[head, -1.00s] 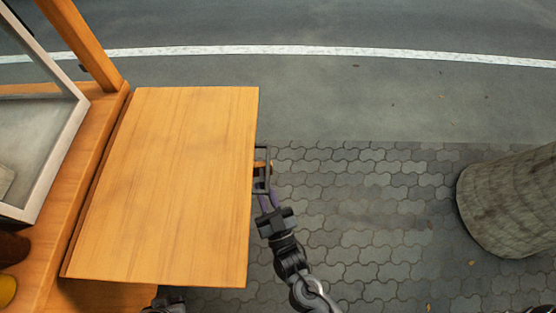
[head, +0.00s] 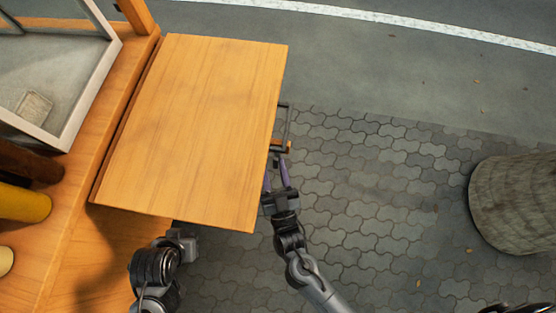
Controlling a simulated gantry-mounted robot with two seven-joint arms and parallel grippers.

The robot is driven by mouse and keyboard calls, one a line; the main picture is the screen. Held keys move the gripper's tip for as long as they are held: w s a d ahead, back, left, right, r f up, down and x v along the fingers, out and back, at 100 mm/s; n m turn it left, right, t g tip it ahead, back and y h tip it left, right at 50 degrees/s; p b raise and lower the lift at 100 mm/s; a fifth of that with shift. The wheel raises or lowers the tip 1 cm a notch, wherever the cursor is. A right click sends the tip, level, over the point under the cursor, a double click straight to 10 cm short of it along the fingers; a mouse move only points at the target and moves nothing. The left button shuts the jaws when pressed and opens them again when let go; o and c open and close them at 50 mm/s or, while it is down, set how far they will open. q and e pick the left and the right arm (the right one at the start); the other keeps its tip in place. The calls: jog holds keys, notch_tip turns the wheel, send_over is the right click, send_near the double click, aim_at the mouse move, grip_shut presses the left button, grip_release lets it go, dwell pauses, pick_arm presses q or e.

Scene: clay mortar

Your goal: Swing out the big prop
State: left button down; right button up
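A dark metal frame with a small orange-brown wooden piece (head: 285,146) juts out past the right edge of the flat wooden leaf (head: 200,125). It looks like the big prop, but most of it is hidden under the leaf. My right gripper (head: 277,162) has purple fingers pointing away, tips at the near end of this frame. The fingers stand apart, but I cannot tell whether they are closed on part of the frame. My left arm (head: 155,268) is at the leaf's near edge; its fingers are hidden.
A wooden counter with a grey-framed glass pane (head: 75,90) is on the left, with a yellow cylinder (head: 22,204) near it. A round stone-like pillar (head: 515,205) stands on the right. The paving between leaf and pillar is clear.

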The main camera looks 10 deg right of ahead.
jog(key=shift+a, duration=0.2)
jog(key=shift+d, duration=0.1)
jog(key=shift+d, duration=0.1)
jog(key=p+v, duration=0.1)
jog(key=v, duration=0.9)
jog(key=shift+s+f+p, duration=0.15)
jog(key=shift+s+p, duration=0.2)
